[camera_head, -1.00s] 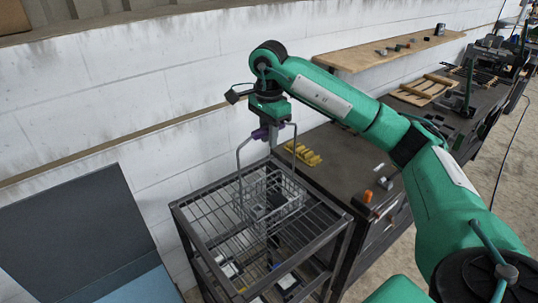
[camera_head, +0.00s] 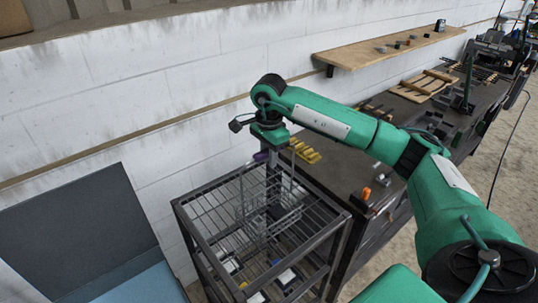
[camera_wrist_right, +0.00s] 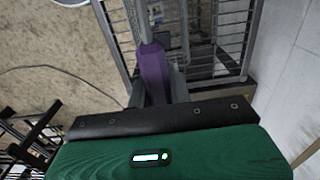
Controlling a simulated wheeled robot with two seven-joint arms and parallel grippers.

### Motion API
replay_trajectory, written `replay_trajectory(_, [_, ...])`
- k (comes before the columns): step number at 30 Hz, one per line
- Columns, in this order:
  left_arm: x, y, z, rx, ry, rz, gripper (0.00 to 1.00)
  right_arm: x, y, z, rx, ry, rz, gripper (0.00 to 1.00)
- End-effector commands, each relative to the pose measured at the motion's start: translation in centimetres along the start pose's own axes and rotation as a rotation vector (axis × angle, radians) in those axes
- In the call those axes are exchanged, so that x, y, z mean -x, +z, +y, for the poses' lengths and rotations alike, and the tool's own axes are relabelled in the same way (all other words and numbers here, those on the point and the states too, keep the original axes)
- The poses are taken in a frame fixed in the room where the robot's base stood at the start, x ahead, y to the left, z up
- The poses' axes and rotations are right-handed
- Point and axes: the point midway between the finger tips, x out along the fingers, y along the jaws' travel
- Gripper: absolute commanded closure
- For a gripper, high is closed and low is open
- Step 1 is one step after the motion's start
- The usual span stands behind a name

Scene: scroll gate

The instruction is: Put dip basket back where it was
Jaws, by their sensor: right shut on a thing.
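The dip basket (camera_head: 262,222) is a thin grey wire basket with a tall wire handle. It hangs upright below my right gripper (camera_head: 267,153), at the dark metal rack (camera_head: 323,236). I cannot tell whether its bottom touches the rack's wire shelf. My right gripper is shut on the purple grip of the handle, which shows between the fingers in the right wrist view (camera_wrist_right: 152,72). Most of the basket is hard to make out against the rack's wires. My left gripper is not in view.
A dark workbench (camera_head: 340,170) stands right of the rack, with yellow pieces (camera_head: 304,151) and an orange item (camera_head: 366,193) on it. The white wall (camera_head: 120,95) is close behind. A dark panel (camera_head: 75,235) stands at left. Small items lie on the rack's lower level.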

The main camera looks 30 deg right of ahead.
Motion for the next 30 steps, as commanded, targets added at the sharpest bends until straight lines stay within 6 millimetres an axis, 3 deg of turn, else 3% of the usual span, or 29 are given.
replay_trajectory(3, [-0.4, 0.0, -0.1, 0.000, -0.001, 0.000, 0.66, -0.2, 0.0, -0.1, 0.000, -0.003, -0.001, 1.00])
replay_trajectory(4, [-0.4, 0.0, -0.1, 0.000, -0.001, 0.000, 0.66, -0.3, 0.0, 0.0, 0.000, 0.000, 0.000, 0.78])
replay_trajectory(7, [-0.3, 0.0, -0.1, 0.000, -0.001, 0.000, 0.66, -0.2, 0.0, 0.0, 0.000, 0.000, 0.000, 0.58])
replay_trajectory(20, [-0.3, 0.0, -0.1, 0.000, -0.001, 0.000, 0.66, 0.3, 0.0, -0.1, 0.000, -0.003, -0.001, 0.58])
replay_trajectory(30, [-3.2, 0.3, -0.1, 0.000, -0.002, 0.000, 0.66, 5.7, 0.0, -0.1, 0.000, -0.005, -0.001, 0.58])
